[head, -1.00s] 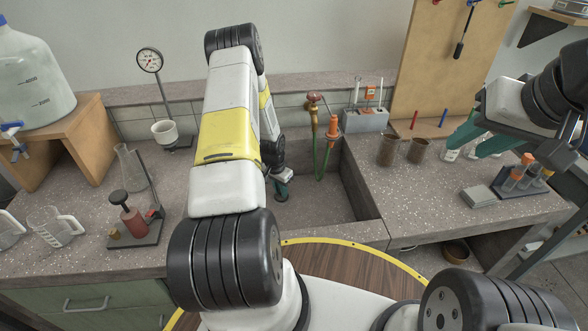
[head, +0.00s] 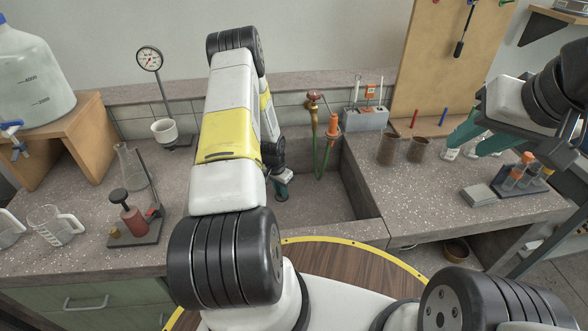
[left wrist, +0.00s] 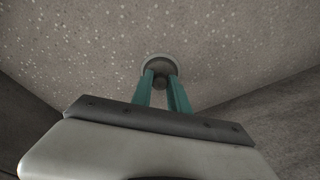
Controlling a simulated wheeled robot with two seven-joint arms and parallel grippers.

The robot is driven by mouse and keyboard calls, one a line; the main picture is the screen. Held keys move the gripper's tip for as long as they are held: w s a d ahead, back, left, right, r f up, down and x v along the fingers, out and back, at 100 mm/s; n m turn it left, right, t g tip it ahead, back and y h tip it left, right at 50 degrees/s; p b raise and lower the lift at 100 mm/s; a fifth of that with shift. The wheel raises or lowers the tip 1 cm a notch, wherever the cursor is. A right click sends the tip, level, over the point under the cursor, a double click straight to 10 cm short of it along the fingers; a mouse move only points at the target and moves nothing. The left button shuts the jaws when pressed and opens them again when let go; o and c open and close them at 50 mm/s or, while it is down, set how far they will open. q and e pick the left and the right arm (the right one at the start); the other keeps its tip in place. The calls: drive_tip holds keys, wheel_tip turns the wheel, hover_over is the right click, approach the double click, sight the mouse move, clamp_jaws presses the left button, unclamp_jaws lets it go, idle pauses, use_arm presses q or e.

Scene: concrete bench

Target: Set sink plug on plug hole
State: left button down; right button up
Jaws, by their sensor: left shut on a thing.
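The sink basin (head: 325,204) is sunk into the speckled bench, and my left arm reaches down into it. My left gripper (head: 281,185) is low in the basin, near its floor, with its wrist partly covering it. In the left wrist view, the teal fingers (left wrist: 162,90) are shut on the sink plug (left wrist: 158,62), a small round piece with a pale rim. Whether the plug touches the floor is unclear. I cannot make out the plug hole; the plug or gripper may hide it. My right gripper (head: 478,140) is open and empty above the right bench.
A tap with a green hose (head: 322,160) hangs at the back of the basin. Glassware and a red-bottle stand (head: 133,222) are on the left. The basin's right part is clear.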

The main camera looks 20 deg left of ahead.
sight(279, 197)
use_arm(q)
drive_tip(key=c, duration=1.2)
unclamp_jaws()
drive_tip(key=shift+r, duration=0.15)
drive_tip(key=r, duration=0.5)
drive_tip(key=s+r, duration=0.1)
drive_tip(key=r, duration=0.1)
drive_tip(key=shift+a+r, duration=0.2)
drive_tip(key=shift+r, duration=0.05)
